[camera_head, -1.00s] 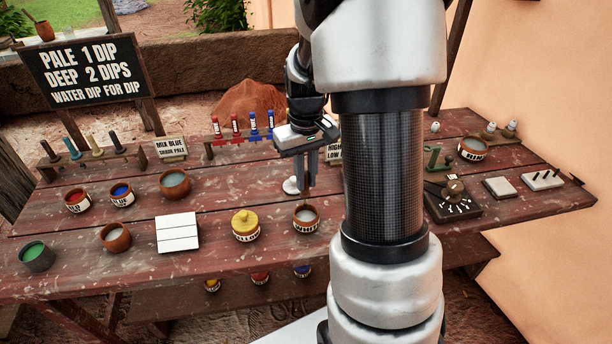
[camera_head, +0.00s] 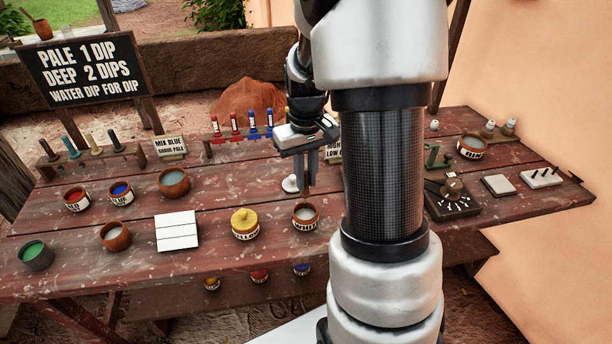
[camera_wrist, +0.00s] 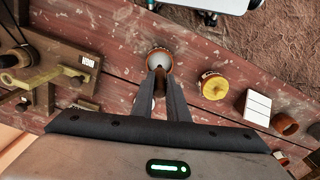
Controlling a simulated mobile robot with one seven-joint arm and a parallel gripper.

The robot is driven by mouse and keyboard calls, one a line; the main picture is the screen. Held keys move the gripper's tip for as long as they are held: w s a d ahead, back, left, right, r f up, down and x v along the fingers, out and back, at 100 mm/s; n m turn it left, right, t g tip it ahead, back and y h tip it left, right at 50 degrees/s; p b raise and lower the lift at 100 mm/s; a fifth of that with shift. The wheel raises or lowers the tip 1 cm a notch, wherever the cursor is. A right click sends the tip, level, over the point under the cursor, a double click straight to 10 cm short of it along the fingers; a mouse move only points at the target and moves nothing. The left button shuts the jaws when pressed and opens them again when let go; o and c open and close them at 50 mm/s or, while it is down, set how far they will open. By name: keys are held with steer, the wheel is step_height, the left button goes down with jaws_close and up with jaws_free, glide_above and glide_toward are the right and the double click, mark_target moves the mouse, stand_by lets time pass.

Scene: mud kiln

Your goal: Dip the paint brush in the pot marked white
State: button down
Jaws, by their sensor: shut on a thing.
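The pot (camera_head: 305,220) is a small brown pot with a pale label and whitish paint inside. It stands near the table's front edge, and it also shows in the wrist view (camera_wrist: 151,63). Its label is too small to read surely. My gripper (camera_head: 308,190) points down just behind and above this pot. In the wrist view its fingers (camera_wrist: 163,74) are close together, with their tips over the pot's near rim. They are shut on a thin thing that looks like the brush, mostly hidden between them. I cannot tell whether its tip touches the paint.
A white round piece (camera_head: 290,184) lies just left of my fingers. A yellow-lidded pot (camera_head: 245,225) and a white panelled tile (camera_head: 177,232) stand to the left. Red (camera_head: 76,199) and blue (camera_head: 121,192) paint pots and a brush rack (camera_head: 92,155) are farther left. My arm hides the table's middle right.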

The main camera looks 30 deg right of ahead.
mark_target(306, 194)
steer(key=shift+f, duration=0.15)
steer(key=shift+f+b, duration=1.65)
steer(key=shift+f, duration=0.6)
steer(key=shift+r, duration=0.15)
steer(key=shift+r+p, duration=2.8)
steer(key=shift+r, duration=0.65)
steer(key=shift+d, duration=0.1)
